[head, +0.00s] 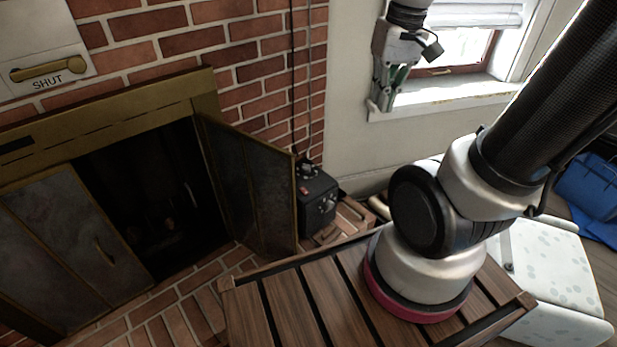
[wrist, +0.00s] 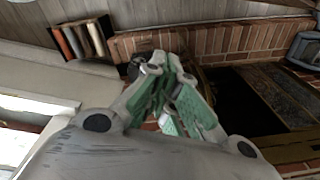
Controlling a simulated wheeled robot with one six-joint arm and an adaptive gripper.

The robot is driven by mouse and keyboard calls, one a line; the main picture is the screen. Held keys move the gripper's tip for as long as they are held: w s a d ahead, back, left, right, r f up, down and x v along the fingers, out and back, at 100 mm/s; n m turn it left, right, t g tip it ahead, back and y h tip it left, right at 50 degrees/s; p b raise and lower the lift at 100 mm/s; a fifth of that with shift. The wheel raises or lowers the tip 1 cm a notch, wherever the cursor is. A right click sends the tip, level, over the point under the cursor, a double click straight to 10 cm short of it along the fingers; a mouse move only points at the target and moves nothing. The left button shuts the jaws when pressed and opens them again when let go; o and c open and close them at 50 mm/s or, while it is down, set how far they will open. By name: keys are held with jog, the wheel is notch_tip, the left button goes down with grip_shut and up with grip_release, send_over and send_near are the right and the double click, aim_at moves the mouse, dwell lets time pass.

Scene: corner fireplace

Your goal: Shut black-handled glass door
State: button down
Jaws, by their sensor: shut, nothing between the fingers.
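The fireplace's right glass door (head: 248,185) stands swung out from the dark opening, its gold-edged panels angled toward me. The left glass door (head: 65,245) lies across the left part of the opening and has a brass-coloured handle. I cannot make out a black handle on either door. My gripper (head: 378,105) is shut and empty, high in front of the wall by the window, well to the right of and apart from the doors. In the wrist view its green-padded fingers (wrist: 168,80) are together, with the dark fireplace opening (wrist: 240,105) to their right.
A black box with knobs (head: 317,203) stands on the brick hearth just right of the open door. My wooden-slatted base is close to that door's lower edge. A window sill (head: 440,100) is beside my gripper.

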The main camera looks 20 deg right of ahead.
jog(key=w+a+f+m+g+y, duration=0.25)
jog(key=w+f+m, duration=0.25)
jog(key=w+f, duration=0.45)
jog(key=w+a+f+m+g+y, duration=0.1)
jog(key=w+a+f+m, duration=0.35)
jog(key=w+f, duration=0.5)
jog(key=s+a+f, duration=0.6)
jog(key=f, duration=0.4)
jog(key=shift+m, duration=0.45)
jog(key=shift+a, duration=0.1)
